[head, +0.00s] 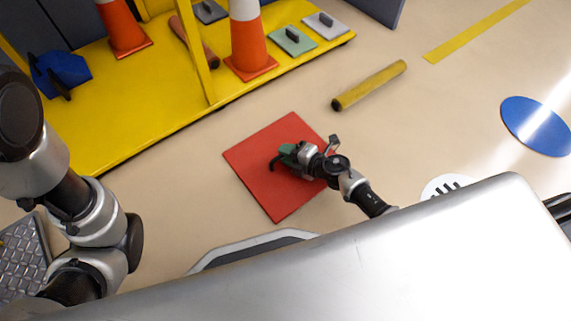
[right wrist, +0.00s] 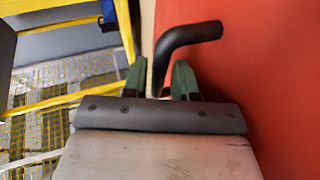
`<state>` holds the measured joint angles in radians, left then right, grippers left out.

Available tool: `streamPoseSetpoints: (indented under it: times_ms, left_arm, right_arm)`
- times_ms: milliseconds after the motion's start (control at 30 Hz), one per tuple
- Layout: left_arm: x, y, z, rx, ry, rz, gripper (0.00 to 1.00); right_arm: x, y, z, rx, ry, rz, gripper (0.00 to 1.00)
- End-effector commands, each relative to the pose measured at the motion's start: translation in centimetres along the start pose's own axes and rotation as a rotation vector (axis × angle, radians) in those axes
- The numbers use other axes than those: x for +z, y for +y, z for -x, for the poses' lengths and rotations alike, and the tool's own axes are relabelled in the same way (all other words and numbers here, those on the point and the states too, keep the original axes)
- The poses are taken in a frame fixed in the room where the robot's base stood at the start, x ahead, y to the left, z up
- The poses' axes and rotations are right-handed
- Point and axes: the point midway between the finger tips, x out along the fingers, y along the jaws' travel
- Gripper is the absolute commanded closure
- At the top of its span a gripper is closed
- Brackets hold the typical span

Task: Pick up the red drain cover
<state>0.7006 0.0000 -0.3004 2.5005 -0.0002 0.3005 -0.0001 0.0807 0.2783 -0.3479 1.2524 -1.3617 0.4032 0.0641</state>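The red drain cover (head: 275,198) is a flat red square lying on the floor in the middle of the head view. It fills the right side of the right wrist view (right wrist: 270,80). Its black bent handle (right wrist: 187,33) rises from the plate; part of it shows in the head view too (head: 274,163). My right gripper (head: 287,152), with green fingers, is low over the cover at the handle. In the right wrist view the fingers (right wrist: 160,80) stand apart, with the handle between them and gaps beside it. My left gripper is out of view.
A yellow platform (head: 130,110) at the upper left bears orange cones (head: 250,45), a blue item (head: 60,72) and small handled plates (head: 293,41). A yellow bar (head: 370,85) and a blue disc (head: 537,125) lie on the floor.

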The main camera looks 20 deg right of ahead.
Motion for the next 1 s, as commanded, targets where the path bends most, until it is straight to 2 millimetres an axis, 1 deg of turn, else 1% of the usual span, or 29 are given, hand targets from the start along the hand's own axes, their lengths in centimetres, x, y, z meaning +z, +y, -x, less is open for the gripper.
streamPoseSetpoints:
  times_ms: [33,100,300,333,400,500,867,1000]
  left_arm:
    - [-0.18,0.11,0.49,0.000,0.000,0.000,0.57]
    - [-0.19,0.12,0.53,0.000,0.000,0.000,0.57]
    - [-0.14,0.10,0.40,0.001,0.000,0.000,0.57]
    - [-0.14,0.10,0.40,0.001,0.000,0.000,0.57]
    - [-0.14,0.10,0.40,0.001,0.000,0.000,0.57]
    - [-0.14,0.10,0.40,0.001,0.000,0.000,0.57]
    - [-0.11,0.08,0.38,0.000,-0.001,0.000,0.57]
    - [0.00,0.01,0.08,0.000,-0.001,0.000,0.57]
  right_arm:
    - [0.02,-0.18,-0.57,0.001,0.000,-0.001,0.73]
    - [-0.01,-0.04,-0.83,0.001,0.000,0.001,0.73]
    - [-0.03,0.06,-0.80,0.000,0.000,0.000,0.73]
    - [-0.03,0.05,-0.80,0.000,0.000,-0.001,0.76]
    - [-0.03,0.04,-0.79,0.000,0.000,-0.001,0.86]
    - [-0.03,0.03,-0.78,-0.001,0.000,-0.001,1.00]
    - [-0.01,0.16,-0.78,0.002,0.000,-0.003,1.00]
    - [-0.05,0.43,-0.67,0.001,0.000,-0.003,1.00]
